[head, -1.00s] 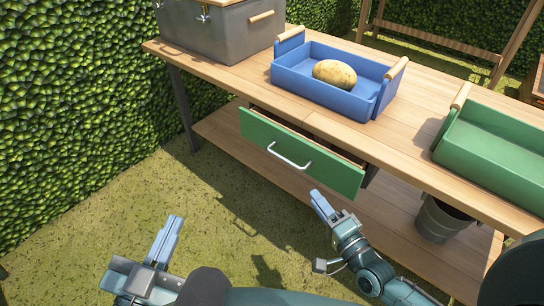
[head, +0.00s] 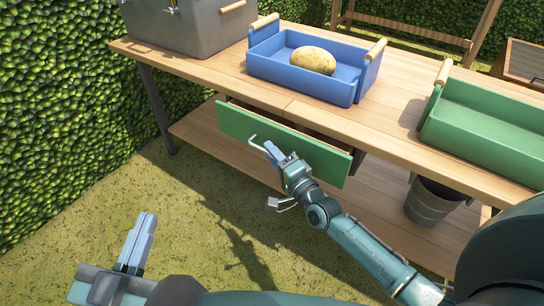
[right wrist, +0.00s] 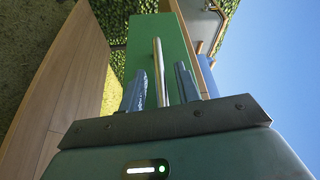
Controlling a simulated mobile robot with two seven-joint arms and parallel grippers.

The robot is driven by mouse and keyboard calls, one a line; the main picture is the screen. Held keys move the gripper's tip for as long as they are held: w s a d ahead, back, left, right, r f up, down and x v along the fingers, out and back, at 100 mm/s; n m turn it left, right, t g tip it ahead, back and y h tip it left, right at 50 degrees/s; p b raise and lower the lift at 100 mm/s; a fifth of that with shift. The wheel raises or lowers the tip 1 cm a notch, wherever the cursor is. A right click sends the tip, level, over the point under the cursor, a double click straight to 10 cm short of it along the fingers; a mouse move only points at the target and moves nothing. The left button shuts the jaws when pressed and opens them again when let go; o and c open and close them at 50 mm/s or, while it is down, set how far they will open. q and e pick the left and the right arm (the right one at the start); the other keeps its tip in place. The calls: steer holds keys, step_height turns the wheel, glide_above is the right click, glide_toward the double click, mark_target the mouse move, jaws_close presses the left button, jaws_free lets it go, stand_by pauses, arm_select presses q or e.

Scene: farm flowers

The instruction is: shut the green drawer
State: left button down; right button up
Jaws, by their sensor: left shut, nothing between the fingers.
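The green drawer (head: 235,122) hangs under the tabletop and stands partly open, its front out from the table edge. Its silver handle (head: 258,143) is partly hidden by my right gripper (head: 272,150). In the right wrist view the handle (right wrist: 158,70) runs between the two fingers of my right gripper (right wrist: 160,88), with a gap visible on each side. That gripper is open around the handle in this view; contact cannot be told. My left gripper (head: 143,232) is shut and empty, over the grass at lower left.
The wooden table (head: 300,104) carries a blue crate (head: 300,83) with a potato (head: 313,60), a green crate (head: 485,135) and a grey box (head: 190,28). A grey bucket (head: 432,203) stands below at right. A hedge (head: 55,110) is at left.

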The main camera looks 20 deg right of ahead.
steer(key=shift+w+a, duration=0.15)
steer(key=shift+w, duration=0.2)
steer(key=shift+c, duration=0.4)
jaws_close()
